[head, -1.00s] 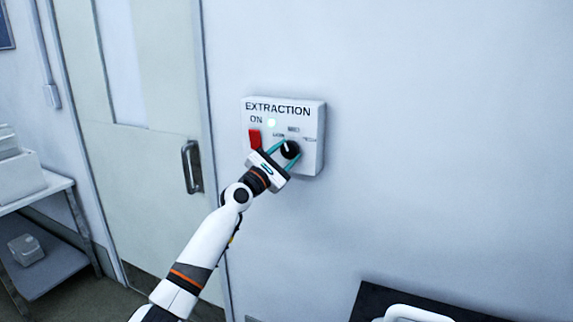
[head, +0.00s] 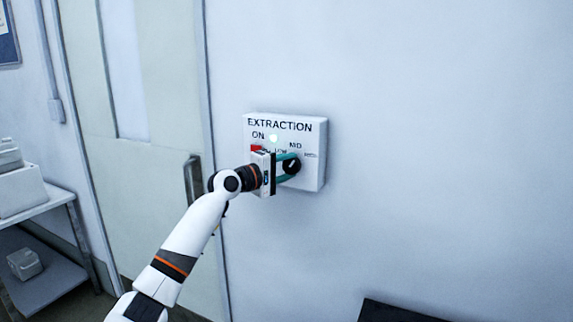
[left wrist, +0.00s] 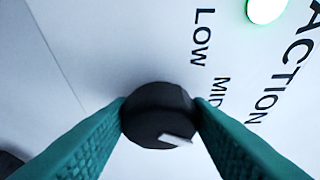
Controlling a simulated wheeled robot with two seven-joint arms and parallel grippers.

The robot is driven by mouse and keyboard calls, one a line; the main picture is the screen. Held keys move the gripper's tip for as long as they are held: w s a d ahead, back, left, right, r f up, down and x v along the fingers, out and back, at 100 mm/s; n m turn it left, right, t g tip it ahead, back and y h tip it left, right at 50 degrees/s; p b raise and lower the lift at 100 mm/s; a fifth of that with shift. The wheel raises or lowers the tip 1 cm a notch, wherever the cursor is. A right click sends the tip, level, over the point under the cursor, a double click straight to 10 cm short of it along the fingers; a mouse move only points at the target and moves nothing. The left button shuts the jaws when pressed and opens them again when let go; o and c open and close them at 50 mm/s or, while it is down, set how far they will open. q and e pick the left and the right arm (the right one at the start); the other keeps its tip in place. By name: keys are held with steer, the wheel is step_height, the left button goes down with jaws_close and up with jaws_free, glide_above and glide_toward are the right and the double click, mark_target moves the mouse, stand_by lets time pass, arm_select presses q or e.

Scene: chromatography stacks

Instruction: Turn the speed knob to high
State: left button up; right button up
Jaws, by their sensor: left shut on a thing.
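The white extraction panel (head: 315,178) is on the wall, with speed labels running from LOW through MID to a third, blurred one at right. The round black speed knob (head: 291,167) sits below them. My left gripper (head: 287,167) reaches it from the left and is shut on it. In the left wrist view, the teal fingers flank the knob (left wrist: 150,112) on both sides. Its white mark (left wrist: 177,140) is on the side away from LOW; I cannot tell exactly which label it meets. My right gripper is not in view.
A red switch (head: 257,149), partly hidden by my gripper, and a lit green lamp (head: 273,138) are on the panel. A door with a handle (head: 193,180) stands left. A dark-topped item (head: 390,312) is below right. The wall at right is bare.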

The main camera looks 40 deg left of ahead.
arm_select(q)
steer(key=m+p, duration=0.1)
steer(key=m+g+p, duration=0.1)
steer(key=shift+r+m, duration=0.35)
steer(key=shift+m, duration=0.05)
steer(key=shift+m+g+y+p, duration=0.5)
steer(key=shift+m+p, duration=0.4)
steer(key=shift+p, duration=0.05)
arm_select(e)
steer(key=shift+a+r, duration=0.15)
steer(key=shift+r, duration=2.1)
arm_select(q)
steer(key=shift+f, duration=0.1)
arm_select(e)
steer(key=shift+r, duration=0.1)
arm_select(q)
steer(key=o, duration=1)
steer(key=shift+s+f, duration=0.1)
steer(key=shift+s, duration=0.2)
steer(key=shift+s+a+r+b, duration=0.1)
steer(key=shift+s+r+b, duration=0.45)
steer(key=shift+s, duration=1.3)
steer(key=shift+s+r+b, duration=0.3)
steer(key=shift+s+b, duration=0.5)
steer(key=shift+s, duration=1.1)
steer(key=shift+s+a+r+b, duration=0.1)
steer(key=shift+s+r+b, duration=0.45)
steer(key=shift+s, duration=1.3)
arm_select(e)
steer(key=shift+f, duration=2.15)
